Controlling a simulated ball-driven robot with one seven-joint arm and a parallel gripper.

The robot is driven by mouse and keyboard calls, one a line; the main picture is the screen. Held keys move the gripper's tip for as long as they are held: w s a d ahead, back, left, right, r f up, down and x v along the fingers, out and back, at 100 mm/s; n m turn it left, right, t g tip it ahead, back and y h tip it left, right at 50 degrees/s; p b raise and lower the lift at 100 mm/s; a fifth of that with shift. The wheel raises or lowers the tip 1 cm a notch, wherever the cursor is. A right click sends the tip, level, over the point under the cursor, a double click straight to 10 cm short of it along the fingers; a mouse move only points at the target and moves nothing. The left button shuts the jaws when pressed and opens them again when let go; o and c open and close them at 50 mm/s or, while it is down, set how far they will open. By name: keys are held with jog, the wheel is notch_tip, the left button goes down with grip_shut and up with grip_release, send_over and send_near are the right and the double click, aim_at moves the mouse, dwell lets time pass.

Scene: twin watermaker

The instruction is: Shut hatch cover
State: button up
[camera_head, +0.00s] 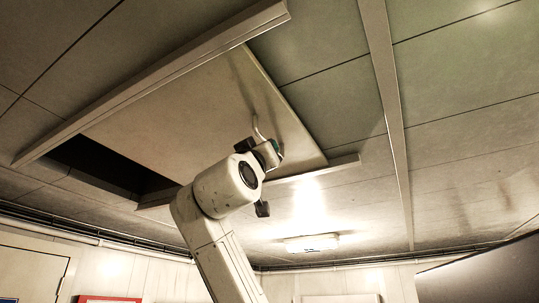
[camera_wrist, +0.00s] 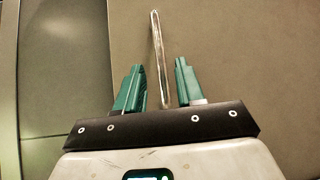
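The hatch cover (camera_head: 190,115) is a pale flat panel in the ceiling, seen from below in the head view. A dark opening (camera_head: 105,165) shows beside its left end. A thin curved handle (camera_head: 257,130) is on the cover near its right end. My gripper (camera_head: 273,152) is raised to the cover close to this handle. In the wrist view, my gripper (camera_wrist: 159,75) has its two green fingers apart. The metal handle (camera_wrist: 157,50) runs between them, with a gap visible on both sides. The cover (camera_wrist: 225,60) fills much of that view.
A lit ceiling lamp (camera_head: 311,242) is below right. A ceiling beam (camera_head: 388,90) stands farther right.

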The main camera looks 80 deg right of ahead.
jog(key=p+x, duration=0.2)
jog(key=x, duration=0.4)
jog(key=shift+d+r, duration=0.1)
grip_shut()
dwell(0.5)
